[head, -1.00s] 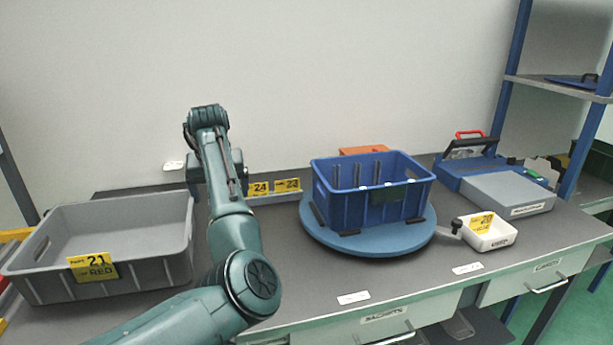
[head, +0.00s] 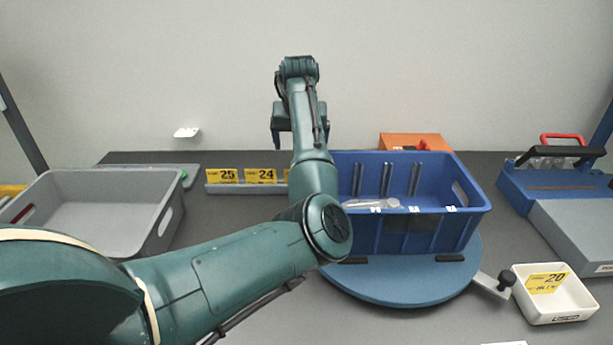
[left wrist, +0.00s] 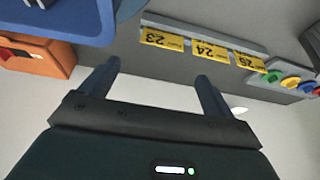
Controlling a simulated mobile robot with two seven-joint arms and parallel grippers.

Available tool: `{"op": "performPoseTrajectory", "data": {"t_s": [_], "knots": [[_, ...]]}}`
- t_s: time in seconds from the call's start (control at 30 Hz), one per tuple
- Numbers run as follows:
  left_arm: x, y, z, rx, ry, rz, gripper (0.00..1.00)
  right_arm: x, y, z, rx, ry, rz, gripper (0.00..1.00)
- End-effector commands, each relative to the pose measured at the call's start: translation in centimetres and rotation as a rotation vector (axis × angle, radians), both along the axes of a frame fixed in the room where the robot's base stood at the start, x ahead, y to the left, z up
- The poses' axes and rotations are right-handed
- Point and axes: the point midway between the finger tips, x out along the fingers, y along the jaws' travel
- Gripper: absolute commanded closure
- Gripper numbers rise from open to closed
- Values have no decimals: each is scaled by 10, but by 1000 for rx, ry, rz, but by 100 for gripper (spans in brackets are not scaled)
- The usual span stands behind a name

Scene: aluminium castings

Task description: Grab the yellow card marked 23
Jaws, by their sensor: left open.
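The yellow card marked 23 (left wrist: 162,40) stands in the grey card rail (left wrist: 200,30) in the left wrist view, where its print appears upside down. Yellow cards 24 (left wrist: 209,50) and 25 (left wrist: 248,62) stand beside it. In the head view, cards 25 (head: 229,176) and 24 (head: 261,176) show in the rail, and my left arm hides nearly all of card 23. My left gripper (left wrist: 155,73) is open and empty, with card 23 beyond its fingertips and apart from them. It also shows in the head view (head: 300,138). My right gripper is not in view.
A blue crate (head: 465,222) sits on a blue turntable (head: 400,285) right of my arm. An orange box (head: 415,141) stands behind the crate. A grey tray (head: 165,225) is at left. A white dish (head: 535,308) with a yellow card is at front right.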

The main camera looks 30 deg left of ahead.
Motion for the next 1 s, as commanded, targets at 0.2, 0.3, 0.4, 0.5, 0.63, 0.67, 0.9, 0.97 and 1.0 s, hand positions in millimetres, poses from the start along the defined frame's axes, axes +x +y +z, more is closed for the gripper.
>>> {"op": "performPoseTrajectory", "data": {"t_s": [0.2,0.3,0.4,0.5,0.63,0.67,0.9,0.97,1.0], "knots": [[13,9,-39,0,2,-1,12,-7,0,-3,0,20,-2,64],[17,11,-51,0,2,-1,12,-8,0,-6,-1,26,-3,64],[19,13,-56,1,-1,0,12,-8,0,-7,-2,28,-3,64],[20,14,-63,-1,2,0,12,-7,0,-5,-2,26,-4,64],[24,18,-82,-3,3,0,12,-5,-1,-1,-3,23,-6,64],[25,20,-86,-2,2,0,12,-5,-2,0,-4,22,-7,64],[32,24,-106,-1,0,0,12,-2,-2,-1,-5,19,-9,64],[32,24,-107,-1,-2,1,12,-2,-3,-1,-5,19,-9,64],[32,24,-107,-1,-2,1,12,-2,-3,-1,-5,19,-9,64]]}}
